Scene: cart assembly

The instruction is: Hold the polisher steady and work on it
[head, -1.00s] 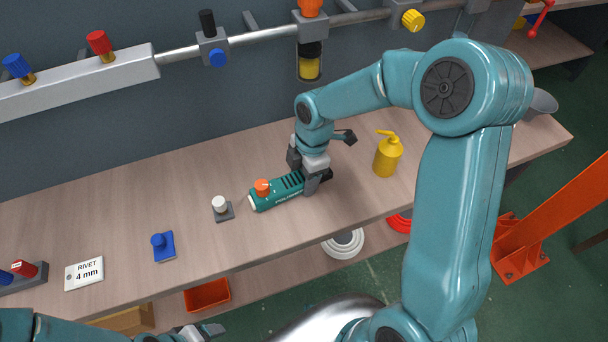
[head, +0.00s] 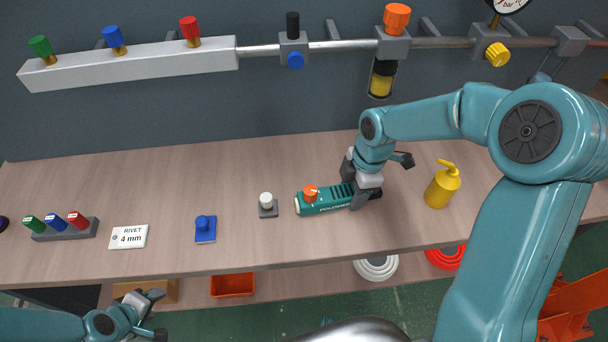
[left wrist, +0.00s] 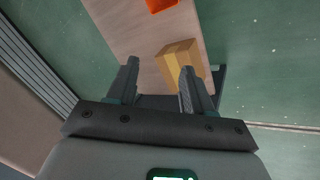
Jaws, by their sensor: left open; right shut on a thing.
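The polisher (head: 324,200) is a teal-green tool with an orange knob on top, lying on the wooden bench. My right gripper (head: 361,191) is shut on its body near the dark rear end. My left gripper (head: 155,314) is open and empty, low in front of the bench's front edge and well away from the polisher. In the left wrist view its two fingers (left wrist: 157,88) are apart over the lower shelf, with a cardboard box beyond them.
On the bench are a small white-knobbed block (head: 268,206), a blue block (head: 205,230), a rivet card (head: 128,237), a rack of coloured pieces (head: 64,229) and a yellow bottle (head: 442,186). Below are an orange bin (head: 232,285) and a cardboard box (left wrist: 180,61). A pipe rail runs above.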

